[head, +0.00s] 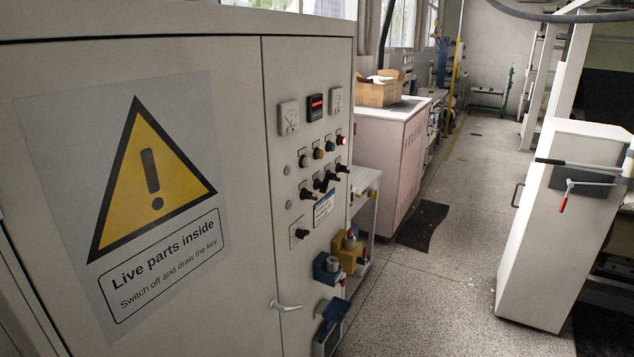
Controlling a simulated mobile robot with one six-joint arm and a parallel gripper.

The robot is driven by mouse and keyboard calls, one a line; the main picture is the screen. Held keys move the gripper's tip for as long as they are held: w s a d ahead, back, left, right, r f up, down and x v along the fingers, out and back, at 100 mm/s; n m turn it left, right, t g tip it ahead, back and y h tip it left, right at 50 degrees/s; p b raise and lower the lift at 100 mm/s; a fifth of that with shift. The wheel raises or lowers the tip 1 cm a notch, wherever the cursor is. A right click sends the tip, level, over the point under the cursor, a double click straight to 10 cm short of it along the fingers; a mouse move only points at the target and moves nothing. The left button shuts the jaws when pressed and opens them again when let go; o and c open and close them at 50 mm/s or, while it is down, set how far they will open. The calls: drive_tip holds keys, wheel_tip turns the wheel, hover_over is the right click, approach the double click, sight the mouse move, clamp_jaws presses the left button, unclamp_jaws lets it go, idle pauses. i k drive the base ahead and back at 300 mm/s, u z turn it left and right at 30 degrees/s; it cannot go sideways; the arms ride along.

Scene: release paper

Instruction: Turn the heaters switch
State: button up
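A grey electrical cabinet (245,150) fills the left side of the head view. Its narrow right panel carries a row of black rotary switches (320,185) below small coloured buttons (318,153). Another black switch (302,234) sits lower on its own plate, left of a blue and white label (324,208). The lettering is too small to read, so I cannot tell which one is the heaters switch. My gripper is not in view.
Blue and yellow sockets (348,254) and a door handle (285,306) stick out from the cabinet. A pale cabinet (390,150) with a cardboard box (379,92) stands behind. A white unit (555,230) stands at right.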

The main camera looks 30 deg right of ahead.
sight(332, 176)
drive_tip(key=u, duration=0.9)
drive_tip(key=k, duration=1)
drive_tip(key=z, duration=0.7)
drive_tip(key=i, duration=0.55)
drive_tip(key=u, duration=0.3)
